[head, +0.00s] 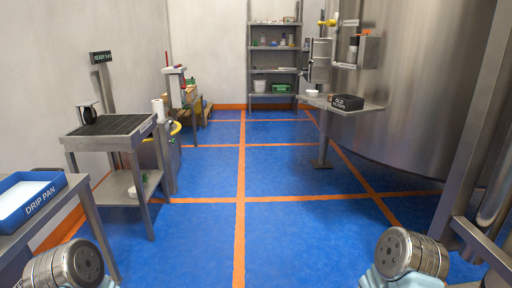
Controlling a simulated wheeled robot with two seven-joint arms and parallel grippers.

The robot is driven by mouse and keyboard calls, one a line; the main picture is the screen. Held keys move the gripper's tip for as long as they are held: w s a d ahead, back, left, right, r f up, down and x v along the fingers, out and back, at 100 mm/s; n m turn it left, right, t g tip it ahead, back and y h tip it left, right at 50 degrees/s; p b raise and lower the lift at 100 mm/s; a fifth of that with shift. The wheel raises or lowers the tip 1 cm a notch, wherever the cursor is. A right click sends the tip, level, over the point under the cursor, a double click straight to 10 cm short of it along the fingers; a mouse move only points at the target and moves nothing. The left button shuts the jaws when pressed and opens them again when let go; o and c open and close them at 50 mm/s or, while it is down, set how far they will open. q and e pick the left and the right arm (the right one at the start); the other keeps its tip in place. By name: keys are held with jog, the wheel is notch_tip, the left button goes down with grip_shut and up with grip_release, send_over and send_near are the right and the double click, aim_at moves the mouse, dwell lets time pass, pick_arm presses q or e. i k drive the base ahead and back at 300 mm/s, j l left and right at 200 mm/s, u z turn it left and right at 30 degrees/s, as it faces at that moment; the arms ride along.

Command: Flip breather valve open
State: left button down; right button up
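I cannot identify a breather valve for certain. A small yellow piece (328,22), possibly a handle, shows with metal fittings on the side of the big steel tank (425,100) at the upper right. A grey fitting (368,50) with a dark and orange part sits beside it against the tank. These parts are far off and too small to tell whether anything is open or shut. Neither gripper is in view. Only round metal parts of my own arms show at the lower left and lower right, far from the tank fittings.
A grated cart (108,133) and a blue drip pan (28,200) are left. Shelving (273,70) stands at the back. The middle blue floor (285,170) is clear.

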aim_at(330, 22)
jog(key=i+z, duration=0.15)
jog(key=i, duration=0.3)
jog(key=i+j+z, duration=0.15)
jog(key=i, duration=0.35)
jog(key=i+j+z, duration=0.15)
jog(key=i, duration=0.3)
jog(key=i+j+z, duration=0.2)
jog(key=i, duration=0.25)
jog(key=i+j+z, duration=1.05)
jog(key=j, duration=0.15)
